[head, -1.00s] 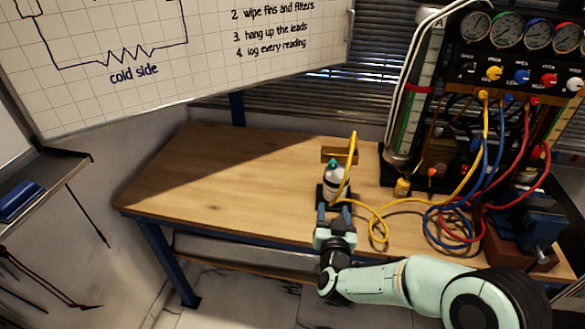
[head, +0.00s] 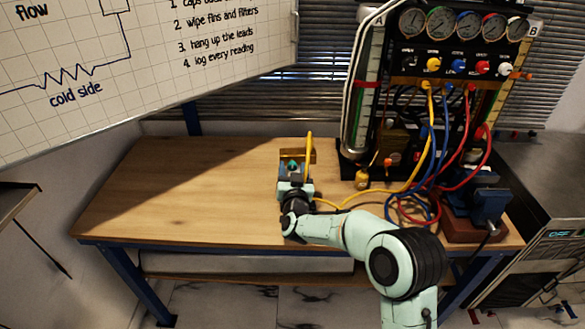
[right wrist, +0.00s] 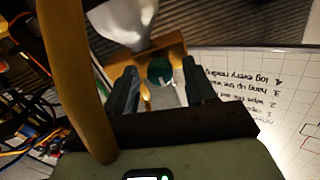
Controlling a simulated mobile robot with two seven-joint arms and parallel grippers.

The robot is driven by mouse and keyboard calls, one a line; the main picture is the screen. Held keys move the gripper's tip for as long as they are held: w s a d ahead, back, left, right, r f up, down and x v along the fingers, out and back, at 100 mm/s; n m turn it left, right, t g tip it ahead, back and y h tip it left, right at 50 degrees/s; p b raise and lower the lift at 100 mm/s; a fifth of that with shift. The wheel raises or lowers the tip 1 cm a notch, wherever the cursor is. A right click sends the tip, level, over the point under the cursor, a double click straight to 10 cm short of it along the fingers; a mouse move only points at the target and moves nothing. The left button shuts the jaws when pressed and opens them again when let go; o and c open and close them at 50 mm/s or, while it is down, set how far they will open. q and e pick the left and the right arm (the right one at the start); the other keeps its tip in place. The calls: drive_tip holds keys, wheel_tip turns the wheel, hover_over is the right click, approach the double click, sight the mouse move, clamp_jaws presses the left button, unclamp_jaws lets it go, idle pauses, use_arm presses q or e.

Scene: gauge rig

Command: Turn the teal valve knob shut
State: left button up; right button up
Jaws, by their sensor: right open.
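The teal valve knob (head: 292,163) shows in the head view at the middle back of the bench, just beyond my right gripper (head: 293,174). In the right wrist view the knob (right wrist: 160,72) lies between the two dark fingers of my right gripper (right wrist: 160,88), with a gap on each side. The gripper is open. The white body under the knob is mostly hidden by my gripper in the head view. My left gripper is not in view.
A yellow hose (head: 309,150) arches close to the right of my gripper; it crosses the wrist view's left side (right wrist: 80,80). The gauge panel (head: 465,55) with coloured hoses stands at right. The wooden bench (head: 170,190) is clear at left.

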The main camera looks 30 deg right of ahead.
drive_tip(key=shift+w+d, duration=0.15)
drive_tip(key=shift+w, duration=0.1)
